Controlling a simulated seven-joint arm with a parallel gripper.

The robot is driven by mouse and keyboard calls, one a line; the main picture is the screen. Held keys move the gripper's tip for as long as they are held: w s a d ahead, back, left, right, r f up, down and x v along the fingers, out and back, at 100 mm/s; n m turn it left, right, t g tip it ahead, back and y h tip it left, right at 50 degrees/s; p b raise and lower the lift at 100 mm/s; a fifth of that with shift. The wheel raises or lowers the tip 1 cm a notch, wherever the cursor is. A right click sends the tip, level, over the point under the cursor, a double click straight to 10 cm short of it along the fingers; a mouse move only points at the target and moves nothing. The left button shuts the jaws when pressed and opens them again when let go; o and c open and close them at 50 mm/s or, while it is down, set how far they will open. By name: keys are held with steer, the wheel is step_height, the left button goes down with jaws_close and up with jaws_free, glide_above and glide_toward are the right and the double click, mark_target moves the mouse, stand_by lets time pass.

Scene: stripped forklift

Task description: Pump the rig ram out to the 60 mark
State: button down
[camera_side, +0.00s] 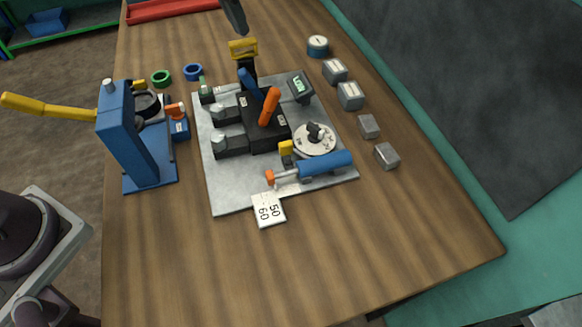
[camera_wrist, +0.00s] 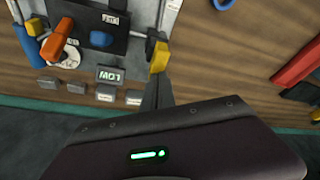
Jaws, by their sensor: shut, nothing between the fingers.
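The rig is a grey plate (camera_side: 230,190) with a black valve block (camera_side: 262,132) carrying a blue lever (camera_side: 250,82) and an orange lever (camera_side: 269,107). The blue ram (camera_side: 325,163) lies at its near edge, its orange tip (camera_side: 270,177) pointing left, above a white scale card (camera_side: 268,210) marked 50 and 60. I cannot read the tip's exact mark. A yellow handle (camera_side: 243,48) tops a black post at the plate's far edge; it also shows in the wrist view (camera_wrist: 160,57). My gripper (camera_side: 241,30) is shut and empty, its tips (camera_wrist: 157,78) at or very near this handle.
A white dial (camera_side: 315,138) with a black knob sits beside the ram. A blue press (camera_side: 130,135) with a yellow arm stands left. Several grey blocks (camera_side: 350,96) line the right side. The near table is clear.

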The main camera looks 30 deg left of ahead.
mark_target(241, 42)
stand_by(2.0)
steer(key=shift+f, duration=0.1)
stand_by(0.3)
steer(key=shift+f, duration=2.35)
steer(key=shift+r, duration=2.45)
steer(key=shift+f, duration=0.1)
